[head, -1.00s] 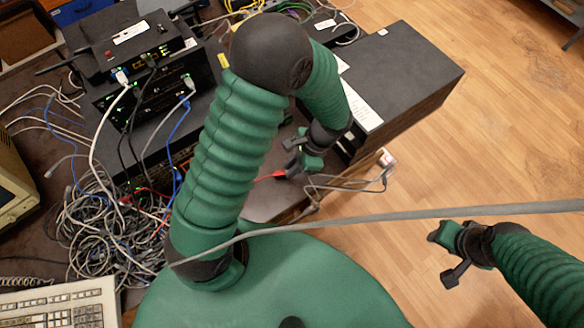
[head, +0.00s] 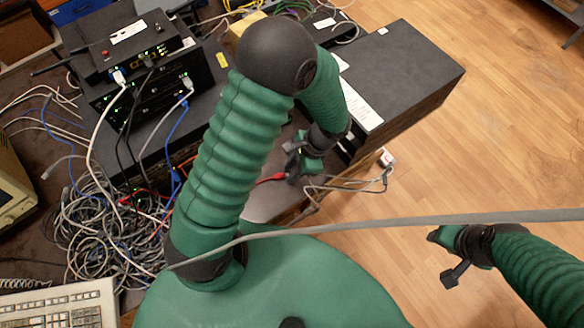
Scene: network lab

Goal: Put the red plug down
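My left gripper (head: 293,164) points down there, beyond the bend of my green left arm. Its fingers are small and dark, and I cannot tell whether they are closed on the plug or only beside it. I also cannot tell whether the plug touches the surface. My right gripper (head: 446,256) is at the lower right over the wood floor, with its fingers apart and nothing between them.
Stacked black network boxes (head: 150,80) with plugged cables stand at the upper left. A tangle of grey cables (head: 110,230) lies below them. A large dark case (head: 405,70) stands right of my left gripper. A keyboard (head: 60,308) is at the lower left.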

